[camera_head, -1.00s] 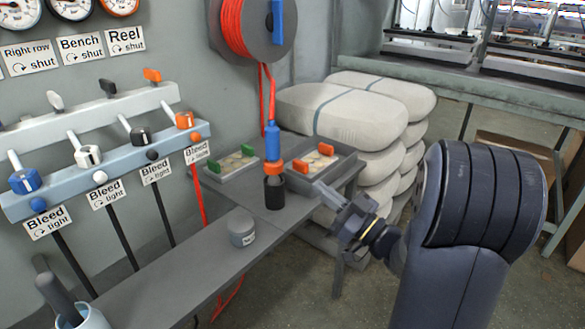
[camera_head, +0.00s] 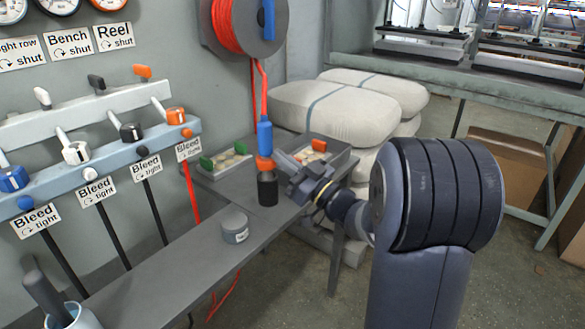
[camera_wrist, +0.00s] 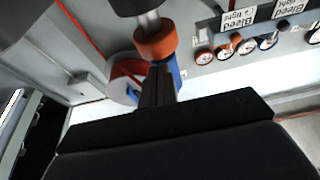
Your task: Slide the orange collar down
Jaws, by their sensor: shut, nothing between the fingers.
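The orange collar (camera_head: 265,163) sits around an upright fitting on the bench, between a blue upper part (camera_head: 264,138) and a black lower body (camera_head: 267,190). In the wrist view the collar (camera_wrist: 156,42) is just beyond the fingertips, with a bare metal stem between it and the black body. My gripper (camera_head: 284,160) is shut and empty, its tips right beside the collar from the right. In the wrist view my gripper (camera_wrist: 157,72) overlaps the collar's edge; I cannot tell whether they touch.
Trays with green and orange clips (camera_head: 222,164) stand behind the fitting. A grey jar (camera_head: 235,228) stands in front on the bench. A red hose runs up to the reel (camera_head: 240,25). Valves with coloured knobs (camera_head: 75,152) line the left wall. White sacks (camera_head: 335,112) are stacked behind.

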